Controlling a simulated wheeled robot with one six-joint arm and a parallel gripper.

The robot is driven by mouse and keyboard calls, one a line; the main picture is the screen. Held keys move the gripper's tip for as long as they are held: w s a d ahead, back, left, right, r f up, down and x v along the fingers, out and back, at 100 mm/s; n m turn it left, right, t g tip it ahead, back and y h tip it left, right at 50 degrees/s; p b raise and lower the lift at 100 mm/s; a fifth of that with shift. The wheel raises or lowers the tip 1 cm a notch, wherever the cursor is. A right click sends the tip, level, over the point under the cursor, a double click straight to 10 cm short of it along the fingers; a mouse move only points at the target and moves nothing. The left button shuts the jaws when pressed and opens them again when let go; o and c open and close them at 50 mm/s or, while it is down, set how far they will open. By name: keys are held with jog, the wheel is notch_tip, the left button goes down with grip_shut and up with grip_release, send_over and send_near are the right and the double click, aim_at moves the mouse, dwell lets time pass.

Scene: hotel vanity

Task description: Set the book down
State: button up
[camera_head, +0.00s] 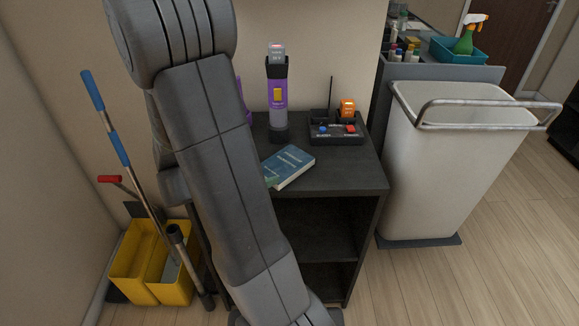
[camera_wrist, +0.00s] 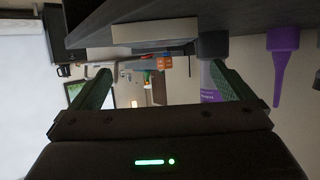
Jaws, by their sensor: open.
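The blue book (camera_head: 290,166) lies flat on the dark top of the small cabinet (camera_head: 340,178). Its left part is hidden behind my arm in the head view. In the wrist view, which is upside down, the book's pale edge (camera_wrist: 153,33) rests against the dark cabinet top. My gripper (camera_wrist: 158,75) is open, its two green-lined fingers spread wide with nothing held between them. It faces the book from a short distance, apart from it. The head view does not show my gripper's fingers.
A purple-and-grey device (camera_head: 278,92) stands behind the book. A black tray (camera_head: 336,130) with a radio and small orange item sits at the back right. A white bin (camera_head: 455,150) stands right of the cabinet; a yellow bucket (camera_head: 150,262) stands left.

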aim_at(283, 163)
jog(key=x, duration=1)
jog(key=shift+d+f+b, duration=0.1)
jog(key=shift+d+b, duration=0.15)
jog(key=shift+b, duration=0.05)
jog(key=c, duration=0.9)
